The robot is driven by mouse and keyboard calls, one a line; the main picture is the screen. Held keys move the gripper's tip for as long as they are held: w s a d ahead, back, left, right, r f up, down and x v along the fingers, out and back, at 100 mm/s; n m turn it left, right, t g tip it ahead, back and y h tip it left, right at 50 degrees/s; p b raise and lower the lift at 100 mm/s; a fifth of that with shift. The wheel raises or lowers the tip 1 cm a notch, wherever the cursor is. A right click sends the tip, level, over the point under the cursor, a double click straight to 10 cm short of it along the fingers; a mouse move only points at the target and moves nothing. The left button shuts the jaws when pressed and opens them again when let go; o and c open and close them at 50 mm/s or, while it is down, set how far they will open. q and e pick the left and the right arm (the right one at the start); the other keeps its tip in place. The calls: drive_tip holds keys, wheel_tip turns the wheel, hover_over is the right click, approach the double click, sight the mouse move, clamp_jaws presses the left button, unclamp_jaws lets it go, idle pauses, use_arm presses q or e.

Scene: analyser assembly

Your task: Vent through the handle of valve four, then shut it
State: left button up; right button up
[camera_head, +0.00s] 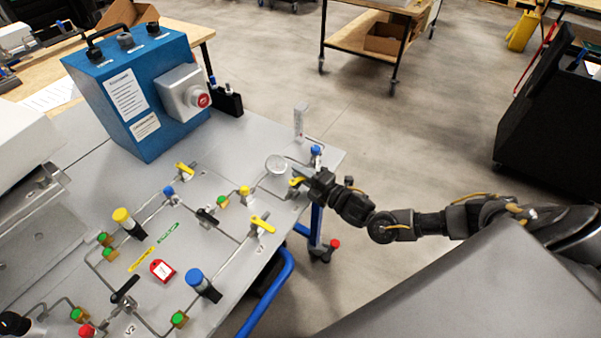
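The grey panel (205,268) carries thin metal tubing and several valves. A small yellow handle (295,181) sits near the panel's right corner; its label cannot be read, so I cannot confirm it is valve four. My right gripper (307,182) is right at this handle, coming in from the right. The fingers are small and dark here, and I cannot tell whether they grip the handle or only touch it. My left gripper is not in view.
Other yellow handles (262,224) and (185,170), and a black handle (125,289), stick up from the panel. A red tag (161,269) lies there. A blue box (130,92) with a red button (203,100) stands at the back.

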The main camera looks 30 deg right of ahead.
drive_tip(key=shift+c, duration=0.5)
clamp_jaws()
